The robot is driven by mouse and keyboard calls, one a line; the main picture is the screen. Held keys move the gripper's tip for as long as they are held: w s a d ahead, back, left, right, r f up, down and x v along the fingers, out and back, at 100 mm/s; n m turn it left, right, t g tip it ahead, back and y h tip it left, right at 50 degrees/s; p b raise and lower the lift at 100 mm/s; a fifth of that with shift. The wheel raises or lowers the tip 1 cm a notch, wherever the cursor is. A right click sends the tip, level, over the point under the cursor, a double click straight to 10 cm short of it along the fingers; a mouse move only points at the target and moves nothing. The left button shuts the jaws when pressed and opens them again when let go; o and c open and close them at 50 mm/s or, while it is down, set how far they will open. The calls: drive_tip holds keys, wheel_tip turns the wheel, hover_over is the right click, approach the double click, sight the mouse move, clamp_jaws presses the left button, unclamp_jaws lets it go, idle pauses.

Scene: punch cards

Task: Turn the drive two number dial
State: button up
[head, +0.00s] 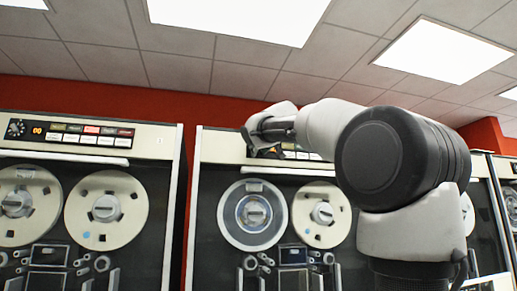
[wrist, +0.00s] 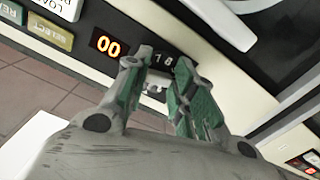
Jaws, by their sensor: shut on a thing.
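The number dial (wrist: 163,59) is dark with white digits and sits on the tape drive's cream panel, seen between my fingertips in the wrist view. My gripper (wrist: 165,66) has its green-padded fingers on either side of the dial and is shut on it. In the head view my gripper (head: 262,138) is at the top left of the middle drive's panel and hides the dial there. A small display (wrist: 109,46) beside the dial reads 00 in orange.
Lit and labelled buttons (wrist: 50,33) lie beyond the display in the wrist view. The middle drive's reels (head: 252,214) are below my gripper. Another drive (head: 90,137) at the left has its own dial (head: 16,128) and 00 display.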

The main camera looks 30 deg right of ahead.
idle(0.3)
drive_tip(key=o, duration=1)
drive_tip(key=v, duration=1.2)
